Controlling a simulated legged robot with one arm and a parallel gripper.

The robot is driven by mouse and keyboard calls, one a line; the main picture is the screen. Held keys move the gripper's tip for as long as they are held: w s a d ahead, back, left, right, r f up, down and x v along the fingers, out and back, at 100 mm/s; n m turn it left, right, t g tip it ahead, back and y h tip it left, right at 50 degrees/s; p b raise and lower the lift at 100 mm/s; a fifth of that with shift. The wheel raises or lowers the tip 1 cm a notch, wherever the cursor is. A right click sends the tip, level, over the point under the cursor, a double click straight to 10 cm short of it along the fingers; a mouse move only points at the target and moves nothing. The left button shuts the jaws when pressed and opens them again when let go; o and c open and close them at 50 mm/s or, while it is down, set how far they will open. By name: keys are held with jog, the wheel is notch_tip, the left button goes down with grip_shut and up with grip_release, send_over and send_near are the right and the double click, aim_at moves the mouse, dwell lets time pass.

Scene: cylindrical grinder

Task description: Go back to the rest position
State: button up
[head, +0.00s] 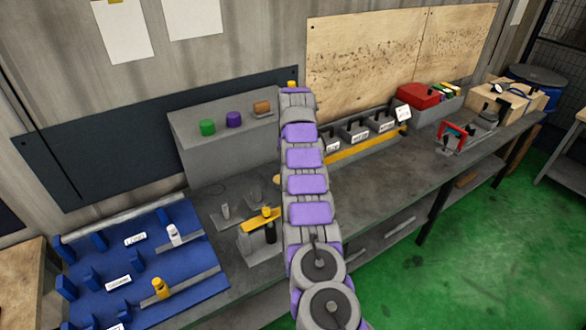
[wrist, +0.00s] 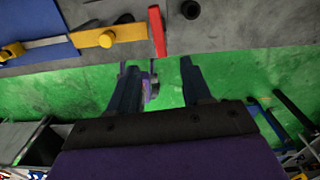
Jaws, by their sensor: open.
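My gripper (wrist: 160,78) shows in the wrist view as two dark fingers set apart, with nothing held between them. Green floor lies beyond the fingers, and a small grey and purple part shows near the left finger. In the head view my grey and purple arm rises through the middle of the picture. The gripper itself cannot be made out there. The workbench (head: 395,165) runs behind the arm, and its grey top also crosses the upper part of the wrist view (wrist: 235,30).
A blue rack (head: 185,265) lies at the left. Green (head: 208,127) and purple (head: 233,119) cylinders stand on a grey block (head: 222,150). A yellow clamp (head: 262,221) is left of my arm. A red box (head: 418,95) stands further right. Green floor (head: 480,235) is clear at right.

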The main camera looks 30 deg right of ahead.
jog(key=shift+r, duration=0.3)
dwell(0.4)
jog(key=s+a+r+n+b, duration=0.3)
jog(key=s+a+r+n, duration=0.35)
jog(key=a+n, duration=0.25)
jog(key=s+a+r+n+g+b, duration=0.1)
jog(key=s+a+r+n, duration=0.1)
jog(key=s+a+n, duration=0.4)
jog(key=s+a+r+n+b, duration=0.15)
jog(key=s+n, duration=0.25)
jog(key=s, duration=0.5)
jog(key=s+a+f+n+b, duration=0.1)
jog(key=s+f+n, duration=0.2)
jog(key=s, duration=0.7)
jog(key=s+a+f+n+b, duration=0.2)
jog(key=s+f+n, duration=0.2)
jog(key=s+n, duration=0.3)
jog(key=s+a+f+n+b, duration=0.1)
jog(key=s+n, duration=0.4)
jog(key=s, duration=1)
notch_tip(320, 180, down, 3)
jog(key=shift+a+r+g+b, duration=0.1)
jog(key=shift+a+g+b, duration=0.3)
jog(key=shift+a, duration=0.35)
